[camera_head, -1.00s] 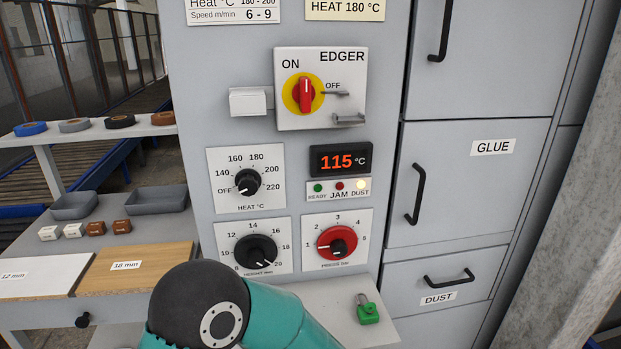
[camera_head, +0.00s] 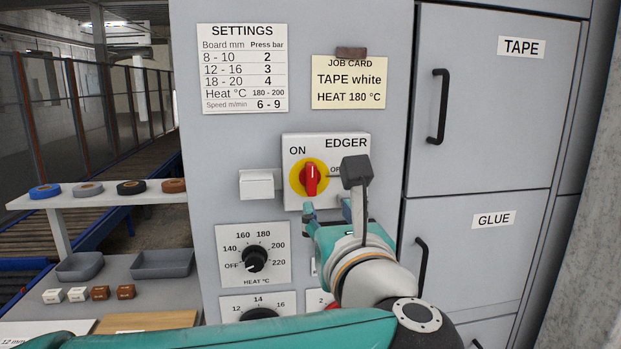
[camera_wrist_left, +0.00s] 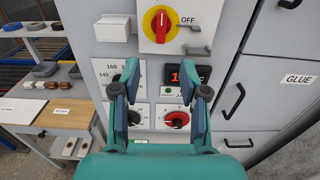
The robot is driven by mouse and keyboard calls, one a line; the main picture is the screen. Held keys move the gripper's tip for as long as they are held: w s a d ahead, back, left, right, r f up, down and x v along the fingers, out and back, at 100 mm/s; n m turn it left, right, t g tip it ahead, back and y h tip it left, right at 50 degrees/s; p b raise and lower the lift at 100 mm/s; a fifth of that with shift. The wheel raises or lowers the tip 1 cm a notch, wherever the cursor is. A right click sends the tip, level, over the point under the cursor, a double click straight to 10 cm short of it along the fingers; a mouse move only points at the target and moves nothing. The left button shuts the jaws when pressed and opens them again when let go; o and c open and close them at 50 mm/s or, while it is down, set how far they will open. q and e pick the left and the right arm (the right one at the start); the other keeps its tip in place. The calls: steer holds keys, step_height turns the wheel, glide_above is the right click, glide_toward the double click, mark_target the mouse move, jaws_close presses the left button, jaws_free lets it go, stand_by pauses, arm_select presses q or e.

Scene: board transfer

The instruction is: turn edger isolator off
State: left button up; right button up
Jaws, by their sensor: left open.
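The edger isolator is a red handle (camera_head: 311,180) on a yellow disc, on a white plate (camera_head: 296,143) marked EDGER. The handle stands upright, with ON at its upper left and OFF to its right. My left gripper (camera_head: 328,208) is open and empty, just below the plate and slightly right of the handle. My left wrist and camera cover the plate's lower right part and much of the OFF label. In the left wrist view, the handle (camera_wrist_left: 160,25) is above and beyond the open fingers (camera_wrist_left: 158,78), apart from them. My right gripper is not in view.
A white box (camera_head: 257,184) juts out left of the isolator. The heat knob (camera_head: 255,259) is below it. A display (camera_wrist_left: 201,73) and a red-ringed knob (camera_wrist_left: 176,119) are behind my fingers in the wrist view. Cabinet doors with handles (camera_head: 438,107) stand at the right.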

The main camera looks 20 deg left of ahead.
mark_target(313, 180)
arm_select(q)
steer(key=p+x, duration=0.5)
steer(key=x, duration=1.1)
steer(key=shift+w, duration=0.35)
steer(key=shift+f, duration=0.1)
jaws_close()
